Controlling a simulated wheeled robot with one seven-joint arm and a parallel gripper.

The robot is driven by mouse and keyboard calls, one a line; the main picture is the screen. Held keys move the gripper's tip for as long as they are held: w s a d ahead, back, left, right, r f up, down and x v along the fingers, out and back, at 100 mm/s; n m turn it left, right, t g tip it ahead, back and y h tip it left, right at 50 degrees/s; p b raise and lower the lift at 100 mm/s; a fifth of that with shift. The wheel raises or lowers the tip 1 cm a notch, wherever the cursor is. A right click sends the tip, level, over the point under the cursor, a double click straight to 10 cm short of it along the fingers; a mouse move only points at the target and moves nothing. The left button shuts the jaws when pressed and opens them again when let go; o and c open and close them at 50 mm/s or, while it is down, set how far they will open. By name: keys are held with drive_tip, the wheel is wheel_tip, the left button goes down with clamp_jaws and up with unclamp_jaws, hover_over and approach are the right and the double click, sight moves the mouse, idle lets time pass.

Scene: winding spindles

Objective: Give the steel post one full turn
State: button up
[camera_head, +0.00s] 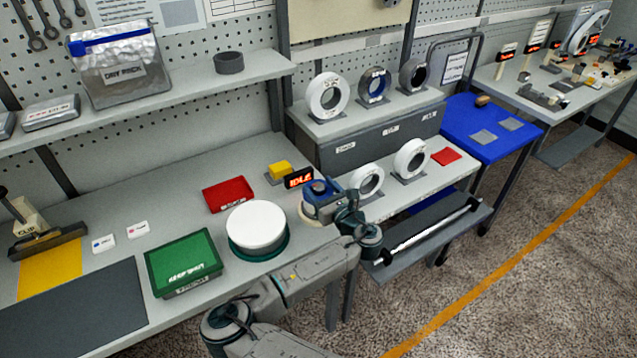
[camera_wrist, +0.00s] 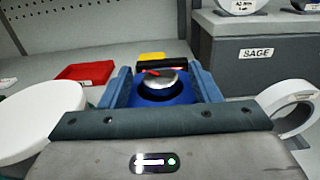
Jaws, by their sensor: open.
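The steel post (camera_wrist: 158,82) shows in the wrist view as a short silver cylinder with a red pointer mark on top, standing in a blue round base (camera_wrist: 165,97). My gripper (camera_wrist: 160,72) is open, with one blue finger on each side of the post in the picture. Gaps show between the fingers and the post, and nothing is held. In the head view my gripper (camera_head: 322,200) is over the spot at the right end of the near bench, and it hides most of the post and its base. How deep the fingers reach beside the post cannot be told.
An IDLE display (camera_head: 299,178) and a yellow block (camera_head: 280,168) stand just behind the post. A white disc on a green base (camera_head: 256,225), a red tray (camera_head: 228,194) and a green box (camera_head: 183,263) lie left. White rings (camera_head: 409,158) stand right.

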drive_tip(key=shift+w+a, duration=0.4)
drive_tip(key=shift+w, duration=0.2)
drive_tip(key=c, duration=1)
drive_tip(key=shift+f+m+t+h+b, duration=0.15)
drive_tip(key=shift+m+t+h+b, duration=0.15)
drive_tip(key=shift+m+h+b, duration=0.15)
drive_tip(key=shift+m+t+h+b, duration=0.3)
drive_tip(key=shift+m+h+b, duration=0.1)
drive_tip(key=shift+h, duration=0.25)
drive_tip(key=m+h+b, duration=0.2)
drive_tip(key=m+t+h+b, duration=0.1)
drive_tip(key=h+b, duration=0.1)
drive_tip(key=h, duration=0.1)
drive_tip(key=shift+m+t+h, duration=0.3)
drive_tip(key=shift+m, duration=0.05)
drive_tip(key=shift+m+h+b, duration=1.55)
drive_tip(key=shift+m+h, duration=0.15)
drive_tip(key=shift+h, duration=1)
drive_tip(key=shift+m+h+b, duration=0.3)
drive_tip(key=shift+m+h, duration=0.3)
drive_tip(key=shift+h, duration=0.3)
